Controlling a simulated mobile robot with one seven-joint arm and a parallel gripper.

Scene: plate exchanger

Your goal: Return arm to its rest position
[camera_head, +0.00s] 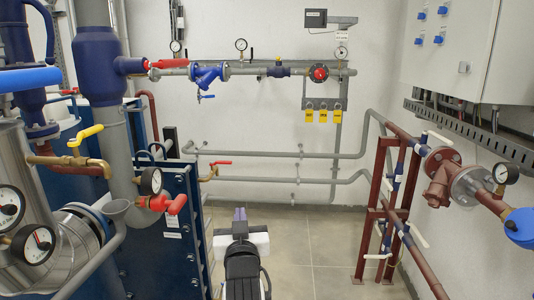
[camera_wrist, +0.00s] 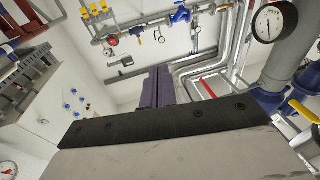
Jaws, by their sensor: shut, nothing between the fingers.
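My gripper (camera_head: 240,214) shows at the lower middle of the head view, with its purple fingers pointing away from the camera and my white and black wrist behind them. In the wrist view the purple fingers (camera_wrist: 159,84) stand close together past the dark edge of my gripper's body. The fingers are shut and nothing is held between them. My arm is low, in front of the open tiled floor (camera_head: 290,240), and touches nothing that I can see. The rest of my arm is hidden below the picture.
Pressure gauges (camera_head: 35,245) and a steel vessel are at far left. A dark red pipe stand (camera_head: 385,215) is on the right, under a white cabinet (camera_head: 455,50). Grey pipes (camera_head: 285,180) run along the back wall.

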